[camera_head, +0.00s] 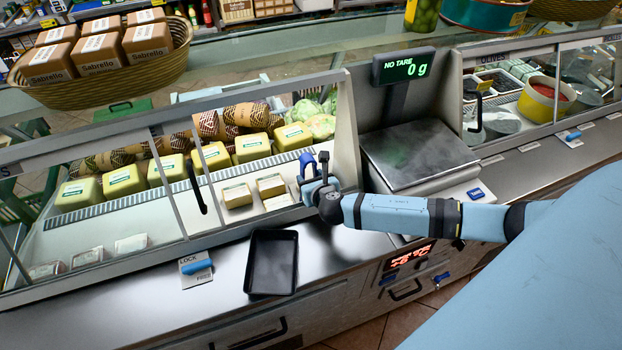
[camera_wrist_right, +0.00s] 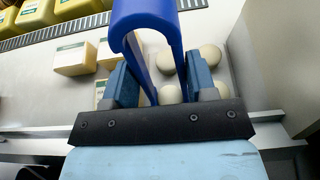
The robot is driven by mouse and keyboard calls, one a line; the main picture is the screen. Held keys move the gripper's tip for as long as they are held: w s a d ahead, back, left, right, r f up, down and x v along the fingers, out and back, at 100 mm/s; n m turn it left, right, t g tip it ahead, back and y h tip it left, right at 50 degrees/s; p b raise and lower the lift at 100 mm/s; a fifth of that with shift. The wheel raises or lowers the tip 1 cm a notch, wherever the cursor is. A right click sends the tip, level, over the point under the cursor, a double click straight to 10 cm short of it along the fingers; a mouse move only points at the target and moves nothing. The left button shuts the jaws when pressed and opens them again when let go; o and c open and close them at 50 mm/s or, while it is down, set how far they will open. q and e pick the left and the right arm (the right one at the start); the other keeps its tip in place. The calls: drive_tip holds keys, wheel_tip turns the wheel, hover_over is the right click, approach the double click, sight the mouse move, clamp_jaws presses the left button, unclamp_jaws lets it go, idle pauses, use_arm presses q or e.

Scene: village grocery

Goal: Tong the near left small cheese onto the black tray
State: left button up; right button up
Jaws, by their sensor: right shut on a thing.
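Several small pale cheeses with labels sit in the glass-fronted counter, one at the left of the group (camera_head: 237,195) and others to its right (camera_head: 270,186). In the wrist view a small cheese (camera_wrist_right: 75,58) lies left of my fingers. The black tray (camera_head: 272,262) lies empty on the steel ledge in front of the glass. My right gripper (camera_head: 316,178) is shut on blue tongs (camera_wrist_right: 145,22), above the counter's right end, to the right of the small cheeses. The tong tips are not clearly visible. My left gripper is not in view.
White round balls (camera_wrist_right: 210,55) lie behind and between my fingers. Larger yellow cheeses (camera_head: 122,180) line the back. The front glass and its metal frame (camera_head: 190,245) stand between ledge and case. A scale (camera_head: 415,153) stands to the right.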

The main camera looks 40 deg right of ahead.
sight(310, 162)
wheel_tip(310, 162, up, 7)
drive_tip(key=p, duration=0.6)
drive_tip(key=shift+f, duration=0.15)
drive_tip(key=shift+r+p, duration=0.75)
drive_tip(key=shift+p, duration=0.2)
drive_tip(key=shift+r+p, duration=0.45)
drive_tip(key=shift+r, duration=0.25)
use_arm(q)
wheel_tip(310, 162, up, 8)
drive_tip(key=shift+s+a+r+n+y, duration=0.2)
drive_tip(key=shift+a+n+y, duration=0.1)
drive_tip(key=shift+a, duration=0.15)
use_arm(e)
drive_tip(key=shift+r, duration=0.45)
